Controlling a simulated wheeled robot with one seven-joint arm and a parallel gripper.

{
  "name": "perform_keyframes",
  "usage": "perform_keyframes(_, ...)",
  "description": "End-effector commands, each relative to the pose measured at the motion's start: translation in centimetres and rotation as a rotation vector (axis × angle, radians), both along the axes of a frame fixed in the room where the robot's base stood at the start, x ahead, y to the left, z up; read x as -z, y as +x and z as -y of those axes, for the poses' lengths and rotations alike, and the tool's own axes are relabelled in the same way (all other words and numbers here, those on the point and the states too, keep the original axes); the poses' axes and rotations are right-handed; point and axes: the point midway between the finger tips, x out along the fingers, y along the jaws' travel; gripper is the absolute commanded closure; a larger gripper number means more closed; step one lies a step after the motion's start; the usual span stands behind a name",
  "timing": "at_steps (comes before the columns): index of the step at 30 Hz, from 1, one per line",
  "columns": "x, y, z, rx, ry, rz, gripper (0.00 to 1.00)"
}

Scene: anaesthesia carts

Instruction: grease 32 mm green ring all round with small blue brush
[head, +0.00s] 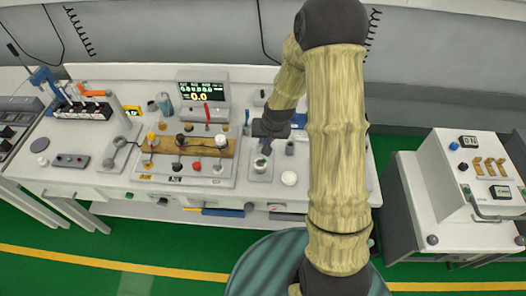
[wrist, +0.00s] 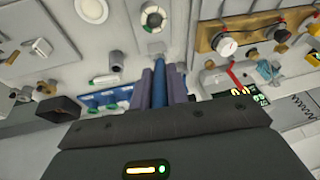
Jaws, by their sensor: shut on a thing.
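My gripper (head: 270,128) is over the right part of the white bench. In the wrist view its fingers (wrist: 161,88) are shut on a narrow blue thing, which looks like the small blue brush (wrist: 160,86). Its bristle end cannot be made out. A round fitting with a pale rim, dark parts and a little green (wrist: 152,18) sits on a light plate beyond the fingertips, apart from them. It also shows below my gripper in the head view (head: 260,163). This may be the green ring's place; the ring itself is too small to tell.
A white round dish (head: 289,178) and a grey cylinder (head: 290,148) stand close by. A wooden block with knobs (head: 218,147) lies left, with a display (head: 203,90) behind. A blue tray (wrist: 90,102) shows beside the fingers. A separate cart (head: 445,190) stands at right.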

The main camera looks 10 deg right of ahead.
Motion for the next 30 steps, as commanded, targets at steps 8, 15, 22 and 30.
perform_keyframes(8, 1.9, -0.3, 0.1, 0.001, 0.001, -0.002, 1.00)
perform_keyframes(15, 4.2, -0.6, 0.4, 0.001, 0.001, -0.002, 1.00)
perform_keyframes(22, 5.6, -0.9, 0.5, 0.001, 0.001, -0.002, 1.00)
perform_keyframes(30, 5.6, -0.9, 0.5, 0.000, 0.000, -0.001, 1.00)
